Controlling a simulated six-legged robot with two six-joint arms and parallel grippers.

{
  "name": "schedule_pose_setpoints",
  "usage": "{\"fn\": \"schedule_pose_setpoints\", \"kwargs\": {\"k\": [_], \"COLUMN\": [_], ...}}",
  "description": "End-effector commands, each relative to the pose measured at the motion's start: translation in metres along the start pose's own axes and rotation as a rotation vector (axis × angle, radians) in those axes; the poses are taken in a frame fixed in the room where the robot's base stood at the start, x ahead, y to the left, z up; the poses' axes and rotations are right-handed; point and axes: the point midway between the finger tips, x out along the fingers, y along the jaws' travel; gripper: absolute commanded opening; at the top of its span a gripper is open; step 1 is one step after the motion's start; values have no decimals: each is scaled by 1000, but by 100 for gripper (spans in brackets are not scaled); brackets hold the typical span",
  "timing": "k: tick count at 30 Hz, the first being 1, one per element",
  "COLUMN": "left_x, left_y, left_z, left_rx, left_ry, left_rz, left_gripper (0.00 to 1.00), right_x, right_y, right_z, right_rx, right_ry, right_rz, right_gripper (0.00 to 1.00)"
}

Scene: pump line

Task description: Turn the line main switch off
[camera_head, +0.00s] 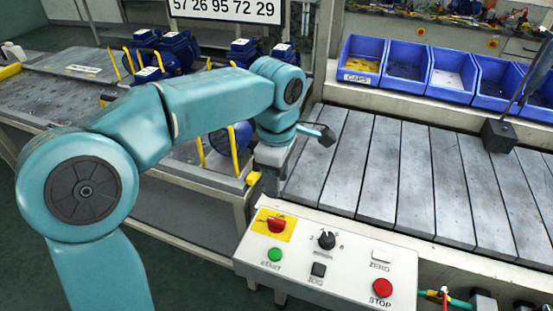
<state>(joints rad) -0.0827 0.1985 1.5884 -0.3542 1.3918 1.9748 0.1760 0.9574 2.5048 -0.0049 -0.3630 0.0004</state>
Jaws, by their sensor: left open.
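The line main switch (277,223) is a red rotary knob on a yellow plate, at the upper left of the pale control panel (340,265). The knob's exact angle is too small to read. My left arm comes in from the left, and my left gripper (268,180) hangs just above and behind the panel's upper left corner, apart from the switch. It is open, with nothing visible between its fingers; the fingers are small and partly hidden by the wrist. My right gripper is not in view.
A slatted conveyor (400,170) and blue bins (452,72) lie behind. Blue pumps (180,50) stand at left.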

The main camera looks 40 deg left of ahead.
Motion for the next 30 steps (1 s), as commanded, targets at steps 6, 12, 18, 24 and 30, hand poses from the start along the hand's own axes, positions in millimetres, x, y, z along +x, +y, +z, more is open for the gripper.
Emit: {"fn": "schedule_pose_setpoints", "kwargs": {"k": [6, 12, 18, 24, 30], "left_x": [-31, -35, -35, -35, -35], "left_y": [0, 0, 0, 0, -1], "left_z": [0, 0, 0, 0, 0], "left_rx": [0, 0, 0, -1, -1], "left_ry": [0, 0, 0, 0, 0], "left_rz": [1, -1, 0, 0, 0], "left_gripper": [43, 43, 43, 43, 43], "right_x": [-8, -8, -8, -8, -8], "right_y": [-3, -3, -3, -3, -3], "right_z": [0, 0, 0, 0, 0], "right_rx": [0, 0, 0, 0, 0], "right_ry": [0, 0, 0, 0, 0], "right_rz": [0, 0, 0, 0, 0], "right_gripper": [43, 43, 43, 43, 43]}}
